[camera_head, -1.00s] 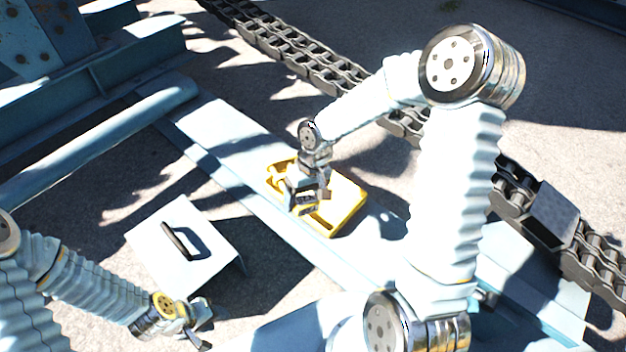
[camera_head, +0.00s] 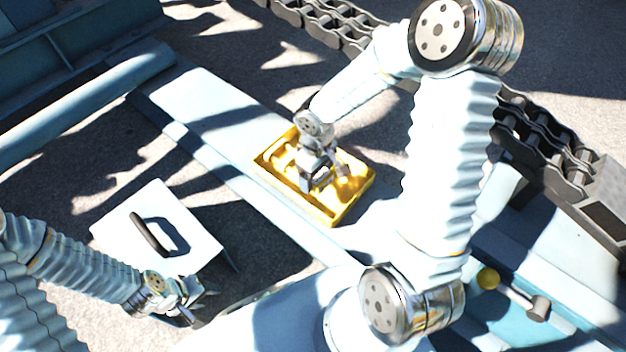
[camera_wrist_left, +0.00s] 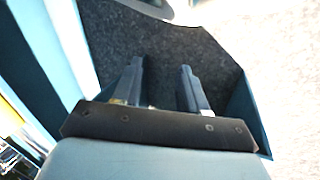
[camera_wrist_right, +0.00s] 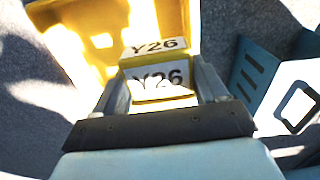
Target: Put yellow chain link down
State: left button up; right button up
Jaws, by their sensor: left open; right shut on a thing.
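A shallow yellow tray (camera_head: 345,212) with a raised rim lies on the pale blue beam. My right gripper (camera_head: 318,183) points down over its middle. In the right wrist view, the right gripper (camera_wrist_right: 160,88) is shut on the yellow chain link (camera_wrist_right: 160,84), whose white label reads Y26. Whether the link touches the tray floor cannot be told. My left gripper (camera_head: 196,304) is open and empty at lower left; its two fingers (camera_wrist_left: 160,85) stand apart over grey ground.
A heavy dark chain (camera_head: 545,140) runs behind my right arm. The pale beam (camera_head: 205,105) is clear at upper left.

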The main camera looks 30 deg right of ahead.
jog(key=w+f, duration=0.1)
jog(key=f, duration=0.1)
jog(key=w+d+f, duration=0.1)
jog(key=w+f, duration=0.1)
jog(key=shift+w+f, duration=0.1)
notch_tip(320, 180, down, 4)
jog(key=shift+w+r+b, duration=0.15)
jog(key=shift+r+b, duration=0.1)
jog(key=shift+b, duration=0.45)
jog(key=shift+r, duration=0.1)
jog(key=shift+f, duration=0.25)
jog(key=o, duration=1.4)
jog(key=shift+r, duration=0.15)
